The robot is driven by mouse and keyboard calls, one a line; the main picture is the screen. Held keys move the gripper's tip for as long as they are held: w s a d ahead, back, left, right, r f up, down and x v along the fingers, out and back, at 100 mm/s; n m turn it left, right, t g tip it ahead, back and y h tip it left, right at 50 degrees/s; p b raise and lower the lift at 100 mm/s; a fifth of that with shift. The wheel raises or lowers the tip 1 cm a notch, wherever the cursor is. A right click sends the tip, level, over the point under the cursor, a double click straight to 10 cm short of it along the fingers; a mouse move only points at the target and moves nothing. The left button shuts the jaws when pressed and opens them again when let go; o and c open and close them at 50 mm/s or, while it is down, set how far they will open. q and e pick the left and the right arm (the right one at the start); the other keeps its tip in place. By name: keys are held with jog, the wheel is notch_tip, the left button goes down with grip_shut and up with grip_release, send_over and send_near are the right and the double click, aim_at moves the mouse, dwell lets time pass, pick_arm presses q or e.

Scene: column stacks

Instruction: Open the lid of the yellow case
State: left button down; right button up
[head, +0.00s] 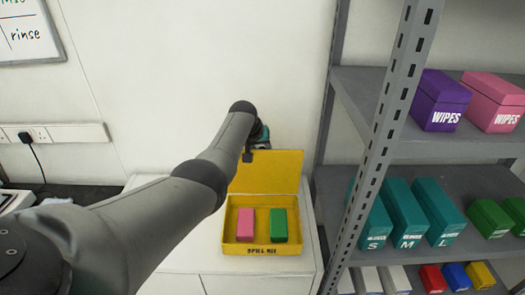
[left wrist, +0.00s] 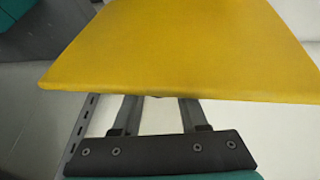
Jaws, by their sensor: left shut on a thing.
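A pink block (head: 246,224) and a green block (head: 278,225) lie inside. My left gripper (head: 249,155) is at the lid's upper left part, mostly hidden by my arm. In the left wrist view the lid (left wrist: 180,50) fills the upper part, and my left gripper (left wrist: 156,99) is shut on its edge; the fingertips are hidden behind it. My right gripper is not in view.
A grey metal shelf unit (head: 375,150) stands close on the right, holding purple and pink wipes boxes, teal boxes and small coloured boxes. The white cabinet top (head: 206,236) is clear left of the case. The wall is close behind. A socket strip (head: 60,133) is at left.

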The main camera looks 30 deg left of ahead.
aim_at(261, 148)
pick_arm(q)
jog(key=shift+a, duration=0.1)
jog(key=shift+c, duration=2.3)
grip_release()
jog(key=shift+p+v, duration=0.85)
jog(key=shift+v, duration=0.4)
jog(key=shift+s+r, duration=0.15)
jog(key=shift+r, duration=0.25)
jog(key=shift+p+v, duration=0.5)
jog(key=shift+v, duration=5.45)
jog(key=shift+f, duration=0.1)
